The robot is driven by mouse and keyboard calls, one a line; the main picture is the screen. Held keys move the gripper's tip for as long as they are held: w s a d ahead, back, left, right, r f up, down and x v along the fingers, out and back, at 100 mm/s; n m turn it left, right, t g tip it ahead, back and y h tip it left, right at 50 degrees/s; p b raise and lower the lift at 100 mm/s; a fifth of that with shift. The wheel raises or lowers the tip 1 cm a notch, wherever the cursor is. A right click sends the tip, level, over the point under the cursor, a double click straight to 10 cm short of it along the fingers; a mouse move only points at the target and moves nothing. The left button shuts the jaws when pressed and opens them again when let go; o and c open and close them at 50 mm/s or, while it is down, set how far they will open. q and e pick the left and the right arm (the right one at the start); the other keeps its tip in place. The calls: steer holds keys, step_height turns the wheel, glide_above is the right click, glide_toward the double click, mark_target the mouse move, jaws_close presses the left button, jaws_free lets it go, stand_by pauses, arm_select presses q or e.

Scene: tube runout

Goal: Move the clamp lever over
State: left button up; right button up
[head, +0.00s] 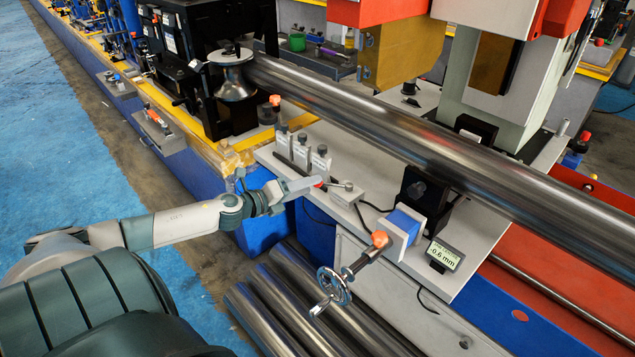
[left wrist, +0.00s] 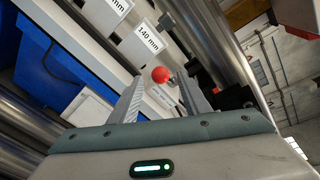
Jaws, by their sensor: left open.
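The clamp lever is a short metal rod with a red ball knob (head: 319,184), ending at a small grey block (head: 347,196) on the bench's front edge. My left gripper (head: 312,183) is open, with its fingers at the knob. In the left wrist view the red knob (left wrist: 161,75) shows between and just beyond the tips of my open left gripper (left wrist: 162,90). I cannot tell whether a finger touches it. Most of the rod is hidden behind the knob there. My right gripper is not in view.
A long shiny tube (head: 400,130) runs across behind. Several labelled gauge blocks (head: 300,150) stand just behind the gripper. A handwheel (head: 333,288) with an orange knob juts out at the front. A small display (head: 445,254) reads -0.6 mm. Loose tubes (head: 290,300) lie below.

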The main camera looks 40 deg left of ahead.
mark_target(332, 184)
arm_select(q)
steer(key=x, duration=0.3)
steer(key=shift+w+d+f+p, duration=0.15)
steer(key=shift+w+p, duration=0.15)
steer(key=shift+w, duration=0.35)
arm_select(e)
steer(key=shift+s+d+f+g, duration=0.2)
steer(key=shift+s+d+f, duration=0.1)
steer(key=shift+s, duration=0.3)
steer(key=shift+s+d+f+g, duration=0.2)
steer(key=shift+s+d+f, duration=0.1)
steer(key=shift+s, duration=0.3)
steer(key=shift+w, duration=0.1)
arm_select(q)
jaws_close()
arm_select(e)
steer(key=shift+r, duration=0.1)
